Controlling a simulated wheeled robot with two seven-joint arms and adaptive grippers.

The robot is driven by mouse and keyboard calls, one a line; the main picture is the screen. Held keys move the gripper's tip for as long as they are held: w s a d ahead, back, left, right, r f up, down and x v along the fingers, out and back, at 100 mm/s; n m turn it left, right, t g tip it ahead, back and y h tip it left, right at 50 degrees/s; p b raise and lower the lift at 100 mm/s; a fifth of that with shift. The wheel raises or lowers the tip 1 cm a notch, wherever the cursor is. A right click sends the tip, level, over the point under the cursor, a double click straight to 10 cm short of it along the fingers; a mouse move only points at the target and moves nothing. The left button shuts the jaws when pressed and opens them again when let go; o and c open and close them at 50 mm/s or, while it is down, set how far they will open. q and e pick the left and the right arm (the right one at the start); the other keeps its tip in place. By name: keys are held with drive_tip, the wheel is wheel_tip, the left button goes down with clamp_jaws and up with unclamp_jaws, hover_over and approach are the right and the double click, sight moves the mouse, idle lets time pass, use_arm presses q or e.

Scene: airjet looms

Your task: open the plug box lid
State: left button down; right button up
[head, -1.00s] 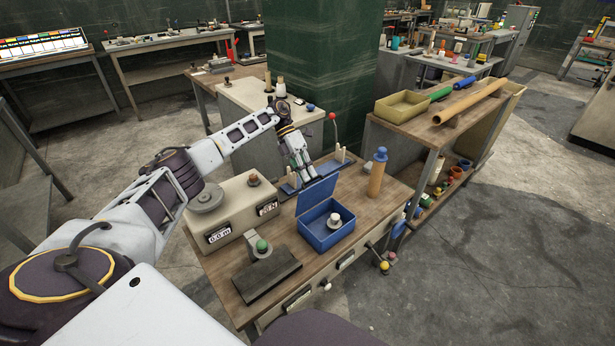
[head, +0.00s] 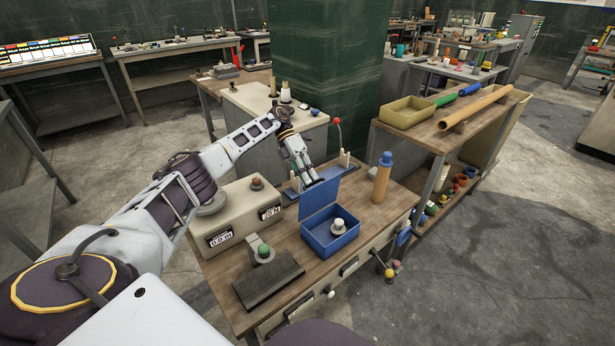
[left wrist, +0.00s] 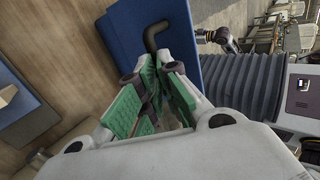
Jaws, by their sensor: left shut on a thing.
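The plug box (head: 345,240) is a small open blue box on the wooden bench, with a white knobbed plug (head: 338,225) inside. Its blue lid (head: 320,199) stands raised, roughly upright, along the box's far left edge. My left gripper (head: 312,182) is behind the lid, near its top edge. In the left wrist view the green-padded fingers of my left gripper (left wrist: 158,88) are closed in front of the blue lid (left wrist: 125,35), around the lower end of a dark curved handle (left wrist: 150,38). The exact contact is partly hidden by the fingers. My right gripper is out of view.
A grey box with displays (head: 238,214) and a dark block with a green knob (head: 268,280) stand left of the plug box. A tan cylinder with a blue top (head: 382,180) stands to the right. A blue rack (head: 340,170) with pegs lies behind.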

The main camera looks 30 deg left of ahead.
use_arm(q)
drive_tip(key=shift+s+d+f, duration=0.15)
drive_tip(key=shift+f, duration=0.5)
drive_tip(key=shift+s+d+f, duration=0.1)
drive_tip(key=shift+s+f, duration=0.05)
drive_tip(key=shift+f, duration=0.45)
drive_tip(key=c, duration=1.5)
unclamp_jaws()
drive_tip(key=shift+w+f, duration=0.1)
drive_tip(key=shift+w, duration=0.1)
drive_tip(key=shift+a, duration=0.2)
drive_tip(key=shift+d+r+v, duration=0.15)
drive_tip(key=shift+v, duration=1.15)
drive_tip(key=shift+d+r+v, duration=0.1)
drive_tip(key=shift+d+v, duration=0.05)
drive_tip(key=shift+v, duration=1.2)
drive_tip(key=shift+d+r+v, duration=0.1)
drive_tip(key=shift+r+v, duration=0.05)
drive_tip(key=shift+v, duration=1.15)
drive_tip(key=shift+w, duration=0.15)
